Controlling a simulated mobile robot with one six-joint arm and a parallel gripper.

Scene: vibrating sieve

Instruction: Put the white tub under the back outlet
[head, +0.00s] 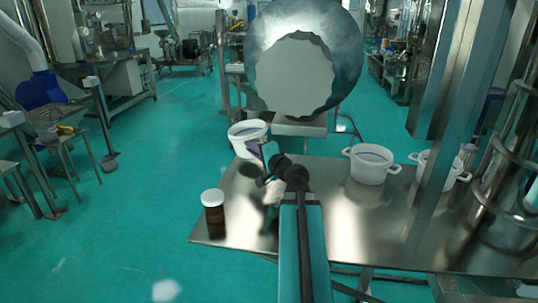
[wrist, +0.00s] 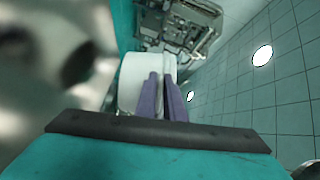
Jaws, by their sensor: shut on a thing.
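A white tub (head: 248,131) is at the far left edge of the metal table in the head view. My gripper (head: 257,151) is at its near right side, with purple fingers shut on its wall. In the wrist view the tub (wrist: 132,78) sits beside the purple fingers (wrist: 162,97), its rim side toward them. The tub looks raised, with a dark patch on the table below it, but its exact height is unclear. A large round metal drum (head: 345,45) with a pale face stands behind. I cannot make out which part is the back outlet.
A brown bottle with a white cap (head: 213,213) stands at the table's left front. Two white pots with handles, one nearer (head: 368,168) and one partly hidden (head: 424,160), stand to the right. The metal table (head: 345,225) is bare in its middle. Steel posts rise at right.

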